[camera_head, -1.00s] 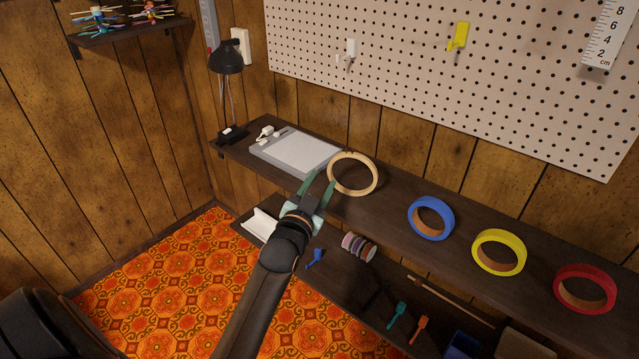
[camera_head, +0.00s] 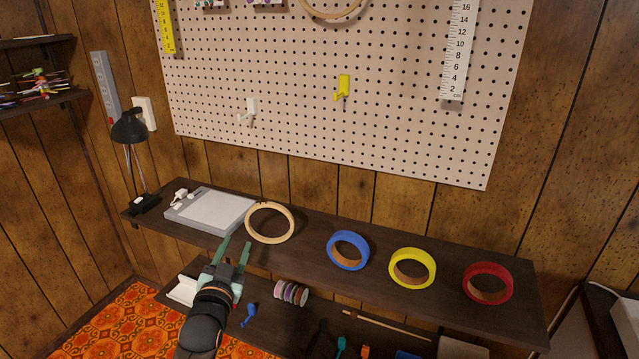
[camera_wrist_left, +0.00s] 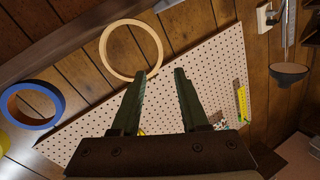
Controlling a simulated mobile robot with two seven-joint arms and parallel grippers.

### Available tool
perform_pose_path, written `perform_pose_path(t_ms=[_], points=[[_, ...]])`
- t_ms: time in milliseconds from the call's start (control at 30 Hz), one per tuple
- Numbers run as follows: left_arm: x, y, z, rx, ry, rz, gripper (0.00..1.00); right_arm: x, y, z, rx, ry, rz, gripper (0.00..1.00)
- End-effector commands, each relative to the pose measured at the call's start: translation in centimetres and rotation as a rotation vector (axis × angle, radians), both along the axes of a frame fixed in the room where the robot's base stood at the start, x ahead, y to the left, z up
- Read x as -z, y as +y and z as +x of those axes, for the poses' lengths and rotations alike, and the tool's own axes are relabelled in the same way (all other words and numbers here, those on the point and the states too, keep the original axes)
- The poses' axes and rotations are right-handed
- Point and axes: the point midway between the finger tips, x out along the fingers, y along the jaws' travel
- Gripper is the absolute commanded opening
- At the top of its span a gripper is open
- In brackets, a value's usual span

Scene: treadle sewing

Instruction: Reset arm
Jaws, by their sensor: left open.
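My left gripper (camera_head: 236,251) is open and empty, with its two fingers apart, in front of the shelf edge. Its fingers also show in the left wrist view (camera_wrist_left: 160,85). A wooden hoop (camera_head: 250,230) stands on the shelf just beyond the fingertips, apart from them as far as I can tell. In the left wrist view the hoop (camera_wrist_left: 104,50) appears past the fingers. My right gripper is in neither view.
The dark shelf (camera_head: 320,273) also holds a grey tray (camera_head: 212,211), a black lamp (camera_head: 130,128), and blue (camera_head: 334,255), yellow (camera_head: 398,270) and red (camera_head: 470,287) rings. A pegboard (camera_head: 300,120) hangs behind. Spools (camera_head: 291,292) lie on the lower shelf.

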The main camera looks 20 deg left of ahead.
Motion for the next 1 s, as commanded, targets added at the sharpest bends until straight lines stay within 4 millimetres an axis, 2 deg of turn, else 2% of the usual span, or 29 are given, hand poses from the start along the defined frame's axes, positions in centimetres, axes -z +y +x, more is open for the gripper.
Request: perform_pose_path(t_ms=[167,267,367,500,600,700,833,1000], points=[[1.1,-1.1,-1.0,0.027,0.045,-0.014,0.44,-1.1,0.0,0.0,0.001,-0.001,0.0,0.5],[3.5,-3.4,-3.3,0.08,0.136,-0.051,0.44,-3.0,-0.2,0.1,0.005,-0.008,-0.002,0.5],[7.0,-6.8,-7.5,0.151,0.269,-0.116,0.44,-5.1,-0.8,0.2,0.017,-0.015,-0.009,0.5],[11.2,-11.8,-15.1,0.238,0.467,-0.228,0.44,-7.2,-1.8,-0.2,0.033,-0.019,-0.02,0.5],[13.2,-14.6,-20.2,0.278,0.584,-0.302,0.44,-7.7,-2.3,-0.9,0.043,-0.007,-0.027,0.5],[14.3,-16.6,-24.1,0.302,0.667,-0.358,0.44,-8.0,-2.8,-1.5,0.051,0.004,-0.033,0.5],[14.9,-17.9,-26.7,0.316,0.722,-0.397,0.44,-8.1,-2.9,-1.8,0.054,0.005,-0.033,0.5],[15.2,-18.1,-27.3,0.318,0.733,-0.405,0.44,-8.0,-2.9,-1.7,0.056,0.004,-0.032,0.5]])
